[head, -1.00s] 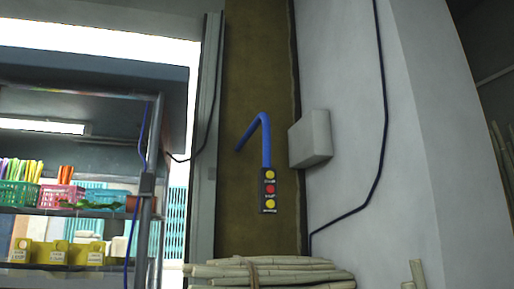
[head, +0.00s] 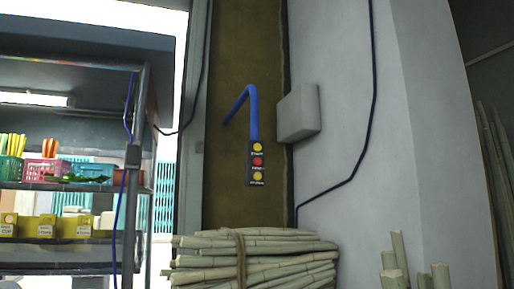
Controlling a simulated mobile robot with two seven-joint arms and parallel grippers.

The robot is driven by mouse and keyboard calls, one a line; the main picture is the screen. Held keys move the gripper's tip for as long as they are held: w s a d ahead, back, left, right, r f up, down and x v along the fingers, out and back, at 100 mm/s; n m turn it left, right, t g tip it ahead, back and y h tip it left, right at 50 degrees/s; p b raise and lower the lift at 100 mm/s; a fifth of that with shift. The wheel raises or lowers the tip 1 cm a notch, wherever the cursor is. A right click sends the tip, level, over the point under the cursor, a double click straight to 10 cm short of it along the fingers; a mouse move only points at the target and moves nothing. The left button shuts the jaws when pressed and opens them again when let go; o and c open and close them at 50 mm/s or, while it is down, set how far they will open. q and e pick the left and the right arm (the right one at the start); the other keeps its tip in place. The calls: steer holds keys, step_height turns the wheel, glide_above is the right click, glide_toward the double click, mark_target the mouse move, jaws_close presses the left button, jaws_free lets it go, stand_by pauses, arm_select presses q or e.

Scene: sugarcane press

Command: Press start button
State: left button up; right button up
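A small black control panel (head: 250,173) hangs on the brown wall section in the middle of the head view, below a bent blue pipe (head: 251,110). It carries a yellow top button (head: 258,148), a red middle button (head: 257,161) and a yellow bottom button (head: 257,176). Small labels sit under the buttons; the top one seems to read start, but the print is too small to be sure. Neither of my grippers shows in the view.
A bundle of tied sugarcane (head: 205,262) lies below the panel. Loose canes (head: 396,262) stand at the lower right. A metal shelf (head: 60,187) with baskets and yellow boxes stands left. A grey box (head: 298,113) juts from the white wall.

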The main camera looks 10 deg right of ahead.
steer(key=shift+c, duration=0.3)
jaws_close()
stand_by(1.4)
